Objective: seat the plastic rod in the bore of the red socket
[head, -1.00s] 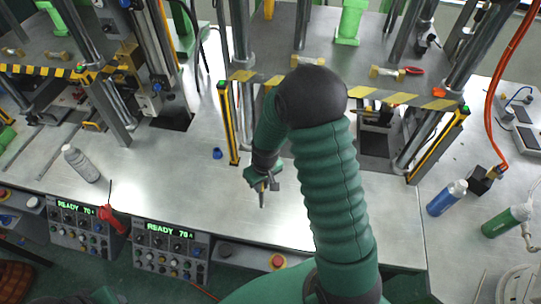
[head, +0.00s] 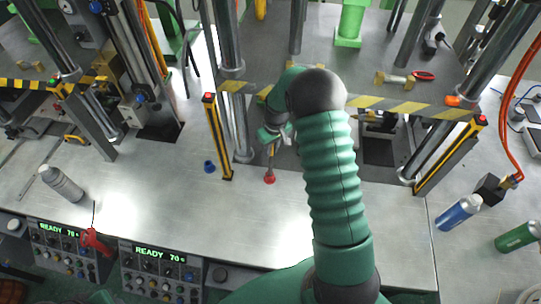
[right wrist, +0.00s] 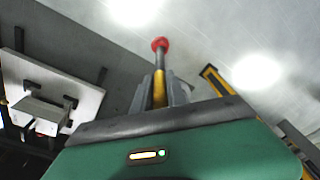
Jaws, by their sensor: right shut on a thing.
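My right gripper (head: 272,137) is out over the bench in front of the middle press, shut on the slim plastic rod (head: 271,154). The rod points down toward a small red socket (head: 269,179) on the bench. In the right wrist view the rod (right wrist: 159,86) shows yellow and dark between my fingers (right wrist: 160,97), and its far end lines up with the red socket (right wrist: 160,44). The rod's end and the socket appear to meet; I cannot tell whether the tip is inside the bore. My left gripper is not in view.
A striped press edge (head: 395,104) and a yellow-black post (head: 217,138) stand close to the gripper. A blue cup (head: 209,166) sits left of the socket.

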